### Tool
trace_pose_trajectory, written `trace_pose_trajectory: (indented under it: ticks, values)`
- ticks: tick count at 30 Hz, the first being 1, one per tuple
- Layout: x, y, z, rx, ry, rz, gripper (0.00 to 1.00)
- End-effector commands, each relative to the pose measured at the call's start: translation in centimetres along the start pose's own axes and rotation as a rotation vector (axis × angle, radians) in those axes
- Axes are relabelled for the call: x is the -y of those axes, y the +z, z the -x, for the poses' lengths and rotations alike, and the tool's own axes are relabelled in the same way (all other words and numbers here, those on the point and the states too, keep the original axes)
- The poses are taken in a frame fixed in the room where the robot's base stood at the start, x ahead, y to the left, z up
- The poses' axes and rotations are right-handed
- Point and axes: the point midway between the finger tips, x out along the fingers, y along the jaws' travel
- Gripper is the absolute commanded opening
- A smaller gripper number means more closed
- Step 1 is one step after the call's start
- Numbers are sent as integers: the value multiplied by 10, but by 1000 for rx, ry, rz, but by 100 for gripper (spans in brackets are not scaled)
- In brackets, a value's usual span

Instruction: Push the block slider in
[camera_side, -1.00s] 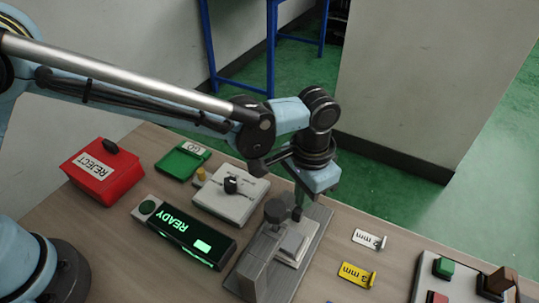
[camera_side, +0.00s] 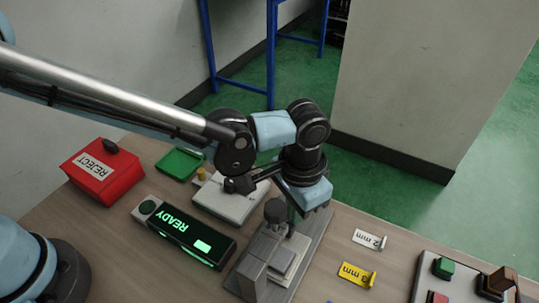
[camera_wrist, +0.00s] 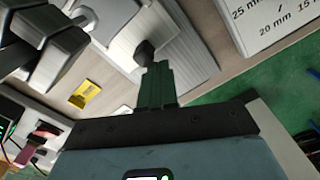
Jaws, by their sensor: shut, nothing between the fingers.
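The block slider is a long grey fixture (camera_side: 316,232) on the table, with a grey upright block (camera_side: 253,278) at its near end. A light grey sliding block (camera_side: 283,260) sits on its rail, close to the upright block. A small dark knob stands at the slider's far end; it shows in the wrist view (camera_wrist: 145,50). My gripper (camera_side: 291,222) is shut and empty, pointing down at the far side of this knob. In the wrist view the green fingers (camera_wrist: 157,85) appear to touch the knob; exact contact is hard to tell.
A larger dark knob (camera_side: 275,211) stands left of my gripper. A READY display (camera_side: 190,232) and a white switch box (camera_side: 228,199) lie left. A white tag (camera_side: 368,239) and a yellow tag (camera_side: 356,275) lie right. A red REJECT box (camera_side: 103,172) is far left.

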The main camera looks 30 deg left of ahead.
Motion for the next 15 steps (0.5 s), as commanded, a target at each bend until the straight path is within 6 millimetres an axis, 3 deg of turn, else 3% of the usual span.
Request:
trace_pose_trajectory:
  ticks: [15]
  values:
    - [5,-8,0,0,0,0,0]
